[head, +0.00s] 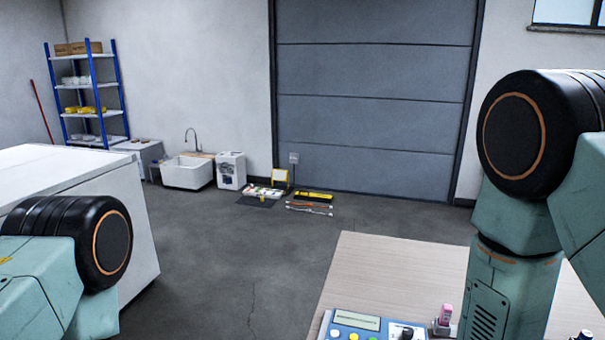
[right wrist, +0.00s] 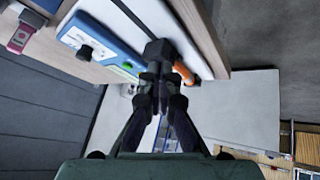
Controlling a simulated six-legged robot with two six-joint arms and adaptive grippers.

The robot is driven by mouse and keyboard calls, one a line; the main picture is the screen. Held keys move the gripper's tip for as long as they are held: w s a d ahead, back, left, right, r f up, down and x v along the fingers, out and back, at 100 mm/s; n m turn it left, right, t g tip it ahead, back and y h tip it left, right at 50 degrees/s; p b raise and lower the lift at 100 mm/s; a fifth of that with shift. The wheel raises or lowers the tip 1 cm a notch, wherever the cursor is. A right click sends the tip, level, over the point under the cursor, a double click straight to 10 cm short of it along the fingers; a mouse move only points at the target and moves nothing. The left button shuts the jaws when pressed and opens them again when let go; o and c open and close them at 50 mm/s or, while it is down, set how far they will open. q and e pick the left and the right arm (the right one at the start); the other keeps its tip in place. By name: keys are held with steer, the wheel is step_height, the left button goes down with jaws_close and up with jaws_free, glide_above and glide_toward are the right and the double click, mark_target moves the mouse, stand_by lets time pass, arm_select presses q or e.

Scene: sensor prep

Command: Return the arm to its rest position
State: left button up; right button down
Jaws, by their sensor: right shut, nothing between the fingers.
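My right arm (head: 515,200) stands raised and bent at the right of the head view, over the wooden table (head: 385,275). Its gripper is outside the head view. In the right wrist view my right gripper (right wrist: 158,50) is shut, its dark fingers together and nothing visibly held. It appears in front of the table's edge and beside a blue device (right wrist: 103,45). An orange piece (right wrist: 184,70) shows just right of the fingertips, partly hidden by them. Part of my left arm (head: 75,255) shows at the lower left of the head view; its gripper is not seen.
The blue device (head: 370,325) with a display and coloured buttons sits at the table's front. A pink-topped item (head: 445,315) stands right of it. A white cabinet (head: 95,170) is at the left. Beyond lie open grey floor (head: 240,255), a sink and a shutter door.

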steer(key=s+d+f+m+g+b, duration=0.1)
steer(key=s+d+f+m+g, duration=0.1)
steer(key=s+f, duration=0.3)
steer(key=s+d+f+m+g+h+b, duration=0.1)
steer(key=s+f, duration=0.4)
steer(key=s, duration=0.7)
steer(key=s+d+f+m+g+h+b, duration=0.1)
steer(key=s+f+m+g, duration=0.3)
steer(key=s, duration=0.4)
steer(key=shift+s+d+f+m, duration=0.4)
steer(key=shift+d+m, duration=0.3)
steer(key=shift+d, duration=0.2)
steer(key=shift+a, duration=0.1)
